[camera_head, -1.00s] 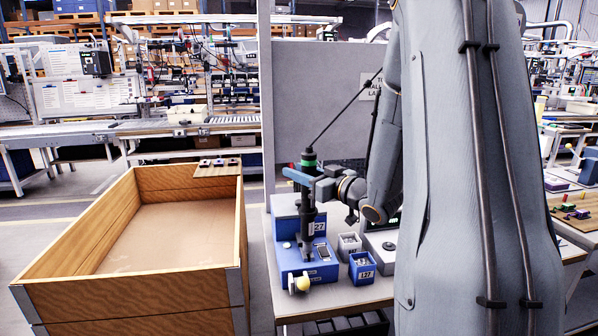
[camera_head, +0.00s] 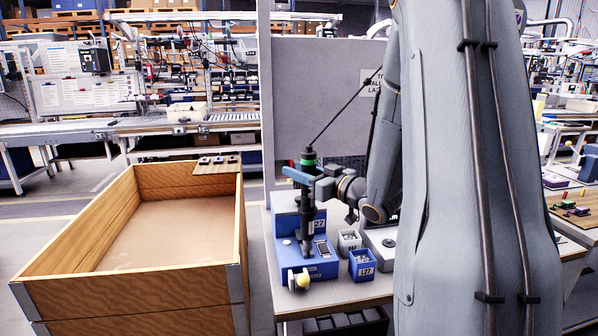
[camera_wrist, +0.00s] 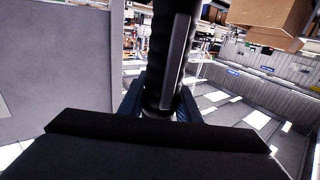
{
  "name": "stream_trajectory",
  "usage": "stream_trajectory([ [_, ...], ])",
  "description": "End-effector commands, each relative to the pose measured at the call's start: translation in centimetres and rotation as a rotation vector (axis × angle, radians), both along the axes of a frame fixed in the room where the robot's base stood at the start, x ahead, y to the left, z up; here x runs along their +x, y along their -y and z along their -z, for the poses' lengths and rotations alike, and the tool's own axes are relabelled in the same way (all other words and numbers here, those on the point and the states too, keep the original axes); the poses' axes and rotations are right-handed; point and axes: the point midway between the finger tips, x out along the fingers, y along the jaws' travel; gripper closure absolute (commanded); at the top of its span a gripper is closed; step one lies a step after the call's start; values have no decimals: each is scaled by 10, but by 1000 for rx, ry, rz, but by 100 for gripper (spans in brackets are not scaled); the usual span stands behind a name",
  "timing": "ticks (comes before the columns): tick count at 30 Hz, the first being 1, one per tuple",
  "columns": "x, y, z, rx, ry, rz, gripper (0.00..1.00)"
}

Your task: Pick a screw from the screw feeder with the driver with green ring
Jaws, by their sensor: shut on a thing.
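The driver with the green ring (camera_head: 308,160) stands upright in the head view, with a cable running up from its top. My gripper (camera_head: 309,178) is shut on its dark body; the jaws also show around the dark driver in the wrist view (camera_wrist: 160,112). The driver's lower end is over the blue screw feeder (camera_head: 318,268), which has a small display and a yellow ball at its front. I cannot tell whether the tip touches the feeder or whether a screw is on it.
A blue bin (camera_head: 362,266) and a grey bin (camera_head: 349,242) with small parts stand right of the feeder on the table (camera_head: 350,291). A large wooden crate (camera_head: 130,290) stands to the left. A grey panel (camera_head: 320,90) rises behind.

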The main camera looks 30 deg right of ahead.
Motion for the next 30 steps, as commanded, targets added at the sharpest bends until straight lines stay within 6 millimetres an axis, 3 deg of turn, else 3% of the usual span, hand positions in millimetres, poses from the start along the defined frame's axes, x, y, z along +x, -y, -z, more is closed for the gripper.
stream_trajectory([
  [11,0,-1,0,-1,0,-2,100],
  [30,-1,-1,-42,-2,2,-2,100],
])
